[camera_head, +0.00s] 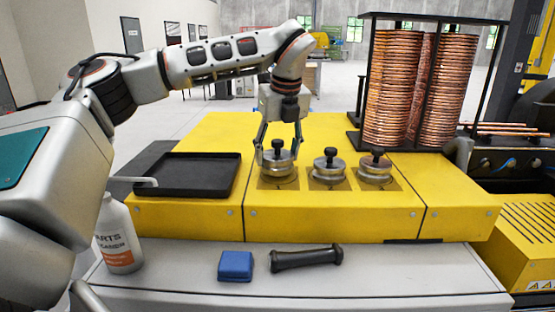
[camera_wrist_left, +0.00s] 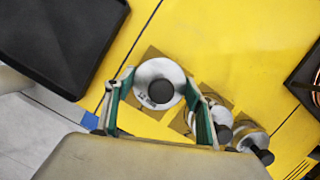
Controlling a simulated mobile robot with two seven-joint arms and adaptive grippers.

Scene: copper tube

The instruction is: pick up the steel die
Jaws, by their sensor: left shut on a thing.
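Three round steel dies with black knobs stand in a row on the yellow bench. My left gripper (camera_head: 278,155) is shut on the leftmost steel die (camera_head: 277,166), with one finger on each side of it. In the left wrist view this die (camera_wrist_left: 159,72) sits between the two green-lined fingers (camera_wrist_left: 160,105). The middle die (camera_head: 329,171) and the right die (camera_head: 375,169) stand to its right. Whether the gripped die touches its square pad is hard to tell. My right gripper is not in view.
A black tray (camera_head: 188,190) lies left of the dies on the yellow bench (camera_head: 320,215). Copper coils (camera_head: 392,90) stand in a black rack behind right. On the front grey shelf are a white bottle (camera_head: 118,240), a blue block (camera_head: 235,266) and a black-handled tool (camera_head: 306,258).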

